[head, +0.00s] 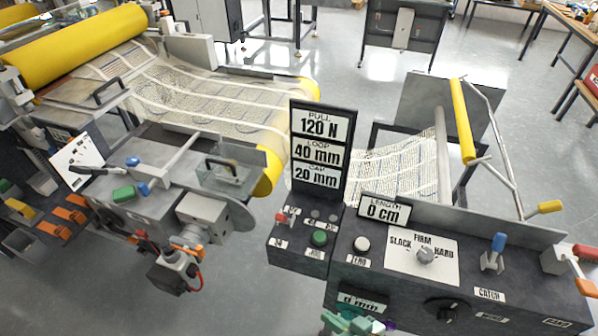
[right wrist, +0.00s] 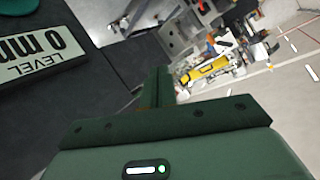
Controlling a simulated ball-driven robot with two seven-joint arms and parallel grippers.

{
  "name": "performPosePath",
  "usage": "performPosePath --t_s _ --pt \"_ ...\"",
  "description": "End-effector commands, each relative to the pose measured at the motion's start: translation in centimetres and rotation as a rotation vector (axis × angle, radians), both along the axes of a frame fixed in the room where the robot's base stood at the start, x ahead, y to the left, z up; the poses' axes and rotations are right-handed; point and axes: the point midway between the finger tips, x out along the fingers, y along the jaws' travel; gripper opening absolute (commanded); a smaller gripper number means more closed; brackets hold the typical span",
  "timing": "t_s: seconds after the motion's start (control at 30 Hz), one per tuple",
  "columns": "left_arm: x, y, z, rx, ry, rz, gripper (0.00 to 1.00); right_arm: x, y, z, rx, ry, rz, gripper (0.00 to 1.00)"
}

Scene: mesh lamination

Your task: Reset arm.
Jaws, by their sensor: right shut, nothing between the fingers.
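My right gripper (head: 352,322) shows as a small green shape at the bottom edge of the head view, in front of the dark control console (head: 400,270). In the right wrist view its fingers (right wrist: 158,84) are together with nothing between them. They appear apart from the console, whose dark face and level display (right wrist: 42,52) lie to the left. Most of the right arm is out of frame. My left gripper does not show in either view.
The console carries a black knob (head: 445,308), a blue catch lever (head: 497,243) and an orange-tipped lever (head: 585,287) at right. A display post (head: 320,150) rises behind. White mesh (head: 215,105) runs over yellow rollers at left. Open grey floor (head: 345,85) lies beyond.

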Motion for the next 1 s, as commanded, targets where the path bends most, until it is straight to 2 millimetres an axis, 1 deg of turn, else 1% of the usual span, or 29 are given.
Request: performPosePath --t_s 0.03,0.07,0.1,0.17,0.2,0.27,0.3,0.37,0.4,0.43,0.47,0.5,0.6,0.63,0.7,0.8,1.0 --pt "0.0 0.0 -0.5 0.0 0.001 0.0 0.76 0.1 -2.0 -3.3 -0.101 0.01 -0.015 0.0" --pt "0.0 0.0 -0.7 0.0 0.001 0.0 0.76 0.1 -3.4 -5.3 -0.167 0.017 -0.021 0.0" --pt "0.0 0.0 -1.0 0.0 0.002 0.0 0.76 -0.3 -5.6 -8.2 -0.265 0.036 -0.03 0.0" --pt "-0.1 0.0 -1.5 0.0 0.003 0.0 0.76 -1.4 -9.0 -12.5 -0.408 0.081 -0.038 0.0" --pt "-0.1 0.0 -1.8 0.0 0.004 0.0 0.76 -2.7 -11.1 -15.3 -0.494 0.121 -0.039 0.0" --pt "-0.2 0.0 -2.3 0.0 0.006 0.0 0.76 -5.5 -14.1 -19.1 -0.611 0.197 -0.037 0.0" --pt "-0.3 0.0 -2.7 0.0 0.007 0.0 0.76 -7.7 -15.9 -21.4 -0.678 0.256 -0.032 0.0" --pt "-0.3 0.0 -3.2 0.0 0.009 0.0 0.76 -11.7 -18.0 -24.4 -0.757 0.352 -0.022 0.0" --pt "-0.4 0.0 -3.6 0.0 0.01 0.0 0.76 -14.4 -19.0 -26.1 -0.796 0.417 -0.015 0.0" --pt "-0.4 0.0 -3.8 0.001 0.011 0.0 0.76 -16.5 -19.6 -27.1 -0.817 0.466 -0.01 0.0" --pt "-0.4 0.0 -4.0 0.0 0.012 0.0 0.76 -18.5 -19.9 -28.1 -0.83 0.512 -0.008 0.0" --pt "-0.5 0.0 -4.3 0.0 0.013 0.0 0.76 -21.0 -20.1 -29.0 -0.843 0.567 -0.008 0.0" --pt "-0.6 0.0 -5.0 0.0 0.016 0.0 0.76 -25.9 -19.6 -30.6 -0.836 0.677 -0.021 0.0" --pt "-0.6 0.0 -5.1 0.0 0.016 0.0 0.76 -26.8 -19.3 -30.8 -0.828 0.7 -0.029 0.0" --pt "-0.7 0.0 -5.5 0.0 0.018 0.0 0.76 -28.2 -18.2 -31.3 -0.805 0.732 -0.045 0.0" --pt "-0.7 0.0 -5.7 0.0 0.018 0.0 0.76 -28.9 -17.5 -31.5 -0.794 0.741 -0.043 0.0" --pt "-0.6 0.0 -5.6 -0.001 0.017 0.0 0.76 -28.9 -17.5 -31.3 -0.794 0.739 -0.044 0.0"
